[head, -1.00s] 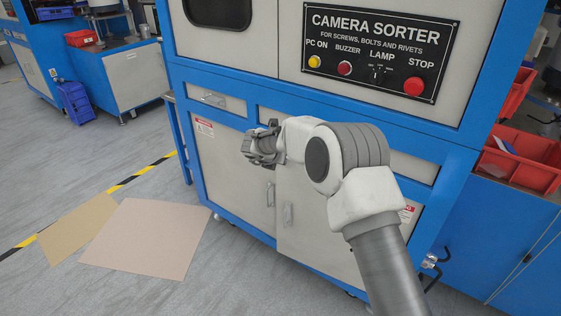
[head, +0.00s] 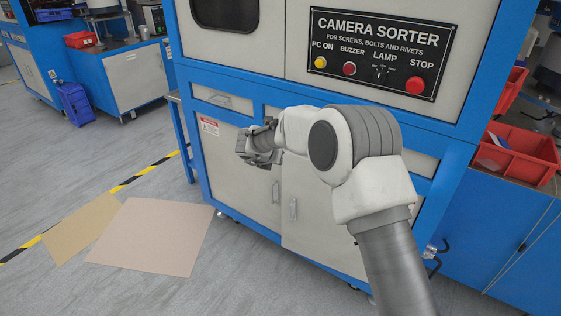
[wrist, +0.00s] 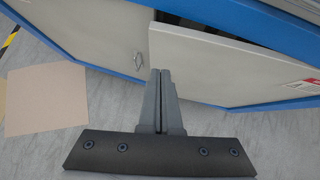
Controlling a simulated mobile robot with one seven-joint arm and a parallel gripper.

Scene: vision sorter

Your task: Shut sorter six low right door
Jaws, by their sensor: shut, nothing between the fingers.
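The low left door (head: 235,175) looks closed. My gripper (head: 243,150) is shut and empty in front of the low left door. In the wrist view its fingertips (wrist: 160,72) lie by the right door's free edge; contact cannot be told.
Above the doors are a drawer (head: 222,98) and the control panel (head: 375,53). Flat cardboard sheets (head: 153,236) lie on the floor at left, near a yellow-black tape line (head: 125,183). A blue bench with a red bin (head: 518,152) stands at right.

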